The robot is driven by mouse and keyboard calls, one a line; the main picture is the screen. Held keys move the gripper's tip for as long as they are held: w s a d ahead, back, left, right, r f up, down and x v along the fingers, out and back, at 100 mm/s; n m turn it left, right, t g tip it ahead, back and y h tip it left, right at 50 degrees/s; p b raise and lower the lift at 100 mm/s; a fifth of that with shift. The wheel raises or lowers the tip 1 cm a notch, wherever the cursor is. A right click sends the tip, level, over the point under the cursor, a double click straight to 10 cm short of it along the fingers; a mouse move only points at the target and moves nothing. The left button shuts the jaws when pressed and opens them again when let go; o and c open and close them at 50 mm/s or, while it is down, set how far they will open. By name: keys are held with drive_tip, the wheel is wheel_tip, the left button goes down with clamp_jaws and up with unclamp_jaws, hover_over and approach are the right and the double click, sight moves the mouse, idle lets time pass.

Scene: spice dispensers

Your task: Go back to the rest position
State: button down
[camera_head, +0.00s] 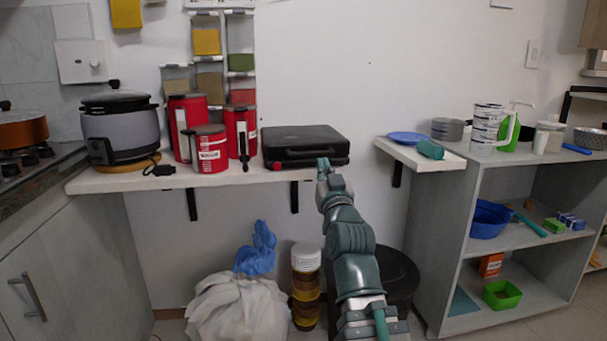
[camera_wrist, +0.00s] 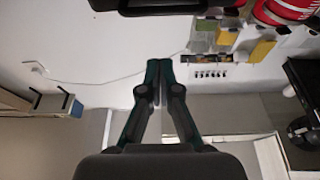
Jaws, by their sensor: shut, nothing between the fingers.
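My gripper (camera_wrist: 159,65) is shut and empty in the wrist view, its two green fingers together at the tips. In the head view my gripper (camera_head: 323,164) is at the front edge of the white shelf, beside the right part of the black case (camera_head: 303,145). Whether it touches the case cannot be told. The arm reaches up from the bottom of the picture. Spice dispensers (camera_head: 207,42) with yellow, green and red contents hang on the wall at the upper left; some also show in the wrist view (camera_wrist: 262,50).
Red canisters (camera_head: 207,152) and a rice cooker (camera_head: 121,131) stand on the white wall shelf (camera_head: 235,177). A grey shelf unit (camera_head: 432,215) with mugs, a blue bowl and small boxes is at right. A white bag (camera_head: 237,305), stacked jars (camera_head: 305,287) and a black bin (camera_head: 398,277) stand below.

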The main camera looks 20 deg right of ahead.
drive_tip(key=a+f+g+y, duration=0.2)
drive_tip(key=f+g, duration=0.4)
drive_tip(key=f, duration=1)
drive_tip(key=a+f+g+y, duration=0.2)
drive_tip(key=f+g, duration=0.4)
drive_tip(key=f, duration=1)
drive_tip(key=s+a+f+g, duration=0.25)
drive_tip(key=s+f, duration=0.25)
drive_tip(key=f, duration=0.3)
drive_tip(key=s+a+f+g+y, duration=0.1)
drive_tip(key=s+f+g, duration=0.3)
drive_tip(key=f, duration=0.4)
drive_tip(key=s+a+f+g, duration=0.25)
drive_tip(key=s+f, duration=0.25)
drive_tip(key=f, duration=0.3)
drive_tip(key=s+a+f+g, duration=0.2)
drive_tip(key=s+f+g, duration=0.3)
drive_tip(key=s+f, duration=0.5)
drive_tip(key=s+a+f+g, duration=0.2)
drive_tip(key=s+f+g, duration=0.35)
drive_tip(key=s, duration=0.85)
drive_tip(key=s+d+r+n+t+p, duration=0.1)
drive_tip(key=s+r+p, duration=0.1)
drive_tip(key=r+p, duration=0.9)
drive_tip(key=s+d+r+n+t+h+p, duration=0.1)
drive_tip(key=r+p, duration=1.1)
drive_tip(key=p, duration=1.4)
drive_tip(key=shift+s+t+h, duration=0.3)
drive_tip(key=shift+s+t, duration=0.35)
drive_tip(key=shift+s, duration=0.35)
